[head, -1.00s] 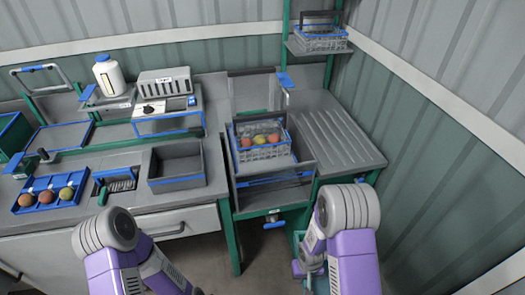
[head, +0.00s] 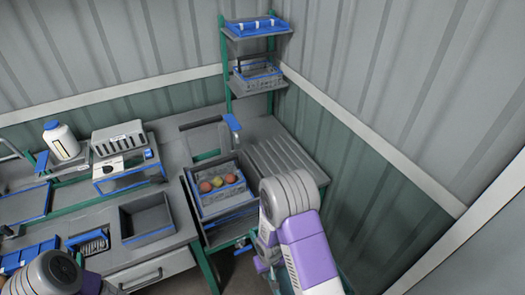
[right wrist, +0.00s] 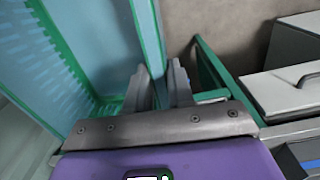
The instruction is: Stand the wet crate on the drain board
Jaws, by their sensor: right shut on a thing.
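A pale blue crate with green edges (right wrist: 92,38) fills the left of the right wrist view, tilted in the picture. My right gripper (right wrist: 163,88) is shut on its edge, the two grey fingers on either side of it. In the head view the right arm hangs in front of the counter, below the drain board, and hides most of the crate. The ribbed grey drain board (head: 285,160) lies right of the sink and is bare. My left arm shows at the lower left of the head view, but its gripper is out of view.
The sink (head: 241,215) holds a grey crate (head: 228,196) with several tomatoes. A tap with a blue lever (head: 232,122) stands behind it. A rack shelf with a grey crate (head: 258,77) rises behind the drain board. An empty grey bin (head: 146,236) stands left; walls close the right side.

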